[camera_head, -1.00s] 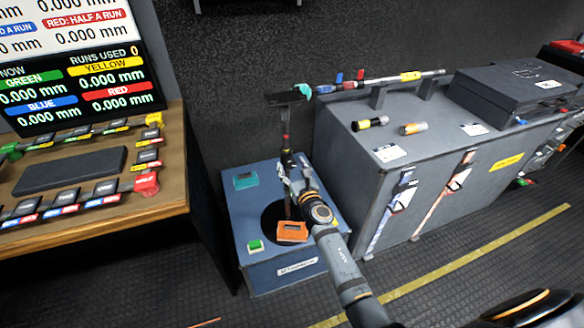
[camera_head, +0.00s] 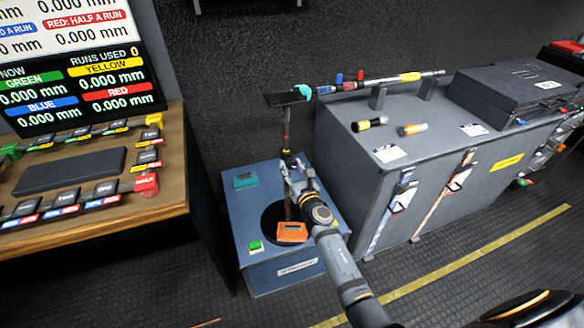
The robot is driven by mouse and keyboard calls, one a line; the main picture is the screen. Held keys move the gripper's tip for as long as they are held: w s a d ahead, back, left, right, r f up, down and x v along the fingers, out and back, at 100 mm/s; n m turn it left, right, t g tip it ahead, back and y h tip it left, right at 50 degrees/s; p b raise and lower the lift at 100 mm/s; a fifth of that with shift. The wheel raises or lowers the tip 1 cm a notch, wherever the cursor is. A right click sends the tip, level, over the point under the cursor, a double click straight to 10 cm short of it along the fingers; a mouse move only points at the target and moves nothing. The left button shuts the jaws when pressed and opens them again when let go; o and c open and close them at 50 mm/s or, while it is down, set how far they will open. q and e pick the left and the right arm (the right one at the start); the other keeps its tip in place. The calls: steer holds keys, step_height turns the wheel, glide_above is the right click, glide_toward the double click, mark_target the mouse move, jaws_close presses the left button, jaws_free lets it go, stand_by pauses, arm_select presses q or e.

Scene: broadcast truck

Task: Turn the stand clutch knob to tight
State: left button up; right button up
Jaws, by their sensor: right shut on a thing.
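A slim upright stand (camera_head: 286,130) rises from a round black base on a blue-grey box (camera_head: 268,272). It carries a dark flat plate (camera_head: 288,98) at its top. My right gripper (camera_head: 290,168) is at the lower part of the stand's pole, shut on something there. The arm comes in from the lower right. The thing in the jaws, at the place of the stand clutch knob, is too small and covered to make out, so its setting cannot be told. My left gripper is not in view.
A teal block (camera_head: 245,181), a green button (camera_head: 256,246) and an orange block (camera_head: 292,232) are on the box. A grey cabinet (camera_head: 345,170) stands close at the right. A wooden console (camera_head: 100,225) with a screen is at the left.

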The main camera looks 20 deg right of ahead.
steer(key=m, duration=1.3)
steer(key=shift+m+p, duration=0.3)
steer(key=m, duration=0.3)
steer(key=shift+m, duration=0.3)
steer(key=m+p, duration=0.1)
steer(key=m, duration=0.5)
steer(key=m+p, duration=0.2)
steer(key=m, duration=0.3)
steer(key=shift+m, duration=0.3)
steer(key=shift+f, duration=0.1)
steer(key=o, duration=1.2)
